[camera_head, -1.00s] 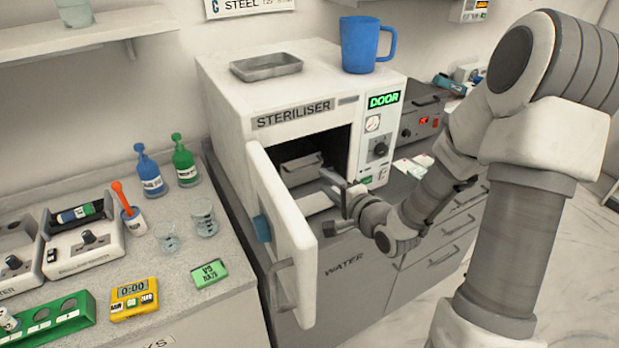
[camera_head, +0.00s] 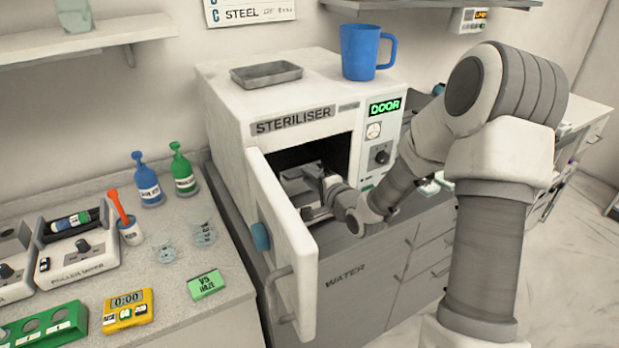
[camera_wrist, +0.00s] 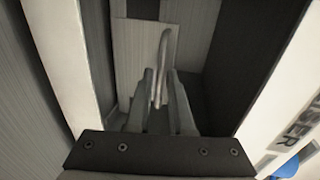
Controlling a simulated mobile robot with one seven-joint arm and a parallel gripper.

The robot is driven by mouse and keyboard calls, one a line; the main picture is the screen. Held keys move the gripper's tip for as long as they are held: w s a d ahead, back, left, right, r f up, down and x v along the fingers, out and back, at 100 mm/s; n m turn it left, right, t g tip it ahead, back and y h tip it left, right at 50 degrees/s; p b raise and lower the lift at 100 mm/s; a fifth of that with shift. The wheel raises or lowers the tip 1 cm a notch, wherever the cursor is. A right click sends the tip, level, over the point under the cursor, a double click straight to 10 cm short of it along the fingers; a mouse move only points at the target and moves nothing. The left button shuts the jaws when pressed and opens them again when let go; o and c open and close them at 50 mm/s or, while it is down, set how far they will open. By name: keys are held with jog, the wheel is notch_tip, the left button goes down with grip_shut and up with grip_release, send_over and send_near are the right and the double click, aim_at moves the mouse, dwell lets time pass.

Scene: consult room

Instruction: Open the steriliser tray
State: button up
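The white steriliser (camera_head: 225,110) stands on the counter with its hinged door (camera_head: 285,240) swung open toward the front left. Inside its dark chamber is a pale grey tray (camera_head: 296,186), partly hidden by my gripper. My gripper (camera_head: 318,194) reaches into the chamber opening from the right. In the wrist view, my gripper (camera_wrist: 160,82) has its two fingers apart, one on each side of a thin pale upright handle (camera_wrist: 164,45) in front of a light panel (camera_wrist: 135,50). Narrow gaps seem to show beside the handle; contact is unclear.
A metal dish (camera_head: 266,74) and a blue mug (camera_head: 365,50) stand on top of the steriliser. The open door's edge is left of my arm. Blue (camera_head: 148,182) and green (camera_head: 182,172) bottles, glass beakers and a yellow timer (camera_head: 127,310) stand on the left counter.

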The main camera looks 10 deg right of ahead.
grip_shut()
dwell(1.1)
